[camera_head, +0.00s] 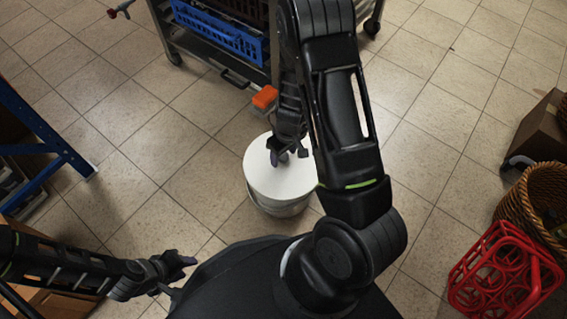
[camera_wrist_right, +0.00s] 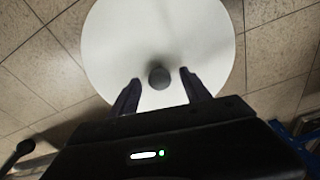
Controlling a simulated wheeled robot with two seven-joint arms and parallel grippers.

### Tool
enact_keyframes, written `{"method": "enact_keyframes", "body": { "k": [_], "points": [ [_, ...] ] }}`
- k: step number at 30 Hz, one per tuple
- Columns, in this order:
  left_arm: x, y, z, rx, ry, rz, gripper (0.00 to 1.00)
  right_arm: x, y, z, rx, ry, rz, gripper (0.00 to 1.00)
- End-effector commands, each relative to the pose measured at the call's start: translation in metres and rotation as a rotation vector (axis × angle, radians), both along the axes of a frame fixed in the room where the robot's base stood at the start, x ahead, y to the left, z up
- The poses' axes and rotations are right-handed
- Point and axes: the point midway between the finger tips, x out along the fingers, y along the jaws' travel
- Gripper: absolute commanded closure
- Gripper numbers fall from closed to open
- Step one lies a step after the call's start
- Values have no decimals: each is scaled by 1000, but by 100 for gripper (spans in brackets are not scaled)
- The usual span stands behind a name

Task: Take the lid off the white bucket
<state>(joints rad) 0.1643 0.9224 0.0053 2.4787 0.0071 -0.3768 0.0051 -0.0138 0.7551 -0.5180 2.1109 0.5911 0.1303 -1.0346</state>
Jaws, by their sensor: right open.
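The white bucket (camera_head: 279,207) stands on the tiled floor in front of me, with its white lid (camera_head: 283,180) on top. In the right wrist view the round lid (camera_wrist_right: 158,38) fills the upper middle, with a small dark knob (camera_wrist_right: 159,76) near its centre. My right gripper (camera_head: 283,158) is over the lid. In the right wrist view its two fingers (camera_wrist_right: 158,82) are apart on either side of the knob, and I see no grip on it. My left gripper (camera_head: 187,262) is low at the left, away from the bucket; its finger opening is unclear.
A cart with a blue crate (camera_head: 222,36) stands behind the bucket, with an orange object (camera_head: 265,97) near its edge. A blue shelf frame (camera_head: 45,135) is at the left. A red bottle rack (camera_head: 503,272), a wicker basket (camera_head: 533,205) and a cardboard box (camera_head: 540,127) are at the right.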

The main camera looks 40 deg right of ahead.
Motion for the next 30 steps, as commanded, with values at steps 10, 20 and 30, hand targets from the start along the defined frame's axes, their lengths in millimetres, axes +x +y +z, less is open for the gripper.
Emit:
{"method": "enact_keyframes", "body": {
  "k": [10, 20, 30],
  "points": [
    [0, 0, 0, 0, 1, 0, 64, 0, 0, 0, 0, 0, 0, 45],
    [0, 0, 0, 0, 1, 0, 64, 0, 0, 0, 0, 0, 0, 72],
    [0, 0, 0, 0, 1, 0, 64, 0, 0, 0, 0, 0, 0, 100]
  ]
}}
